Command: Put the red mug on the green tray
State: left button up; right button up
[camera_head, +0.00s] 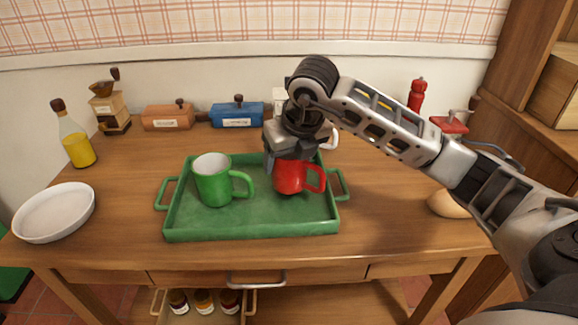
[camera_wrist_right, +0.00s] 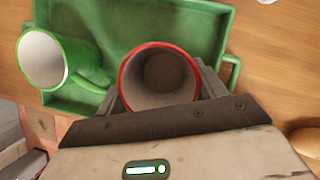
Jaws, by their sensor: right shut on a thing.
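The red mug (camera_head: 289,178) is upright at the right part of the green tray (camera_head: 250,229); I cannot tell whether its base touches the tray floor. My right gripper (camera_head: 290,158) comes down over the mug from above and is shut on it. In the right wrist view the mug (camera_wrist_right: 160,77) sits between the two fingers (camera_wrist_right: 160,90), its open top facing the camera and empty. A green mug (camera_head: 213,182) stands upright on the left part of the tray, apart from the red mug. My left gripper is not in view.
A white dish (camera_head: 55,211) and an oil bottle (camera_head: 75,140) stand at the left. A grinder (camera_head: 108,108), an orange box (camera_head: 167,117) and a blue box (camera_head: 237,114) line the back. A brown roundish thing (camera_head: 448,205) lies at the right, near my arm.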

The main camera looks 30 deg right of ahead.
notch_tip(320, 180, down, 2)
jog(key=shift+f, duration=0.1)
jog(key=shift+f, duration=0.1)
jog(key=o, duration=1.1)
jog(key=shift+o, duration=0.2)
jog(key=shift+a, duration=0.1)
jog(key=shift+r, duration=0.25)
jog(key=p+v, duration=0.1)
jog(key=v, duration=1.1)
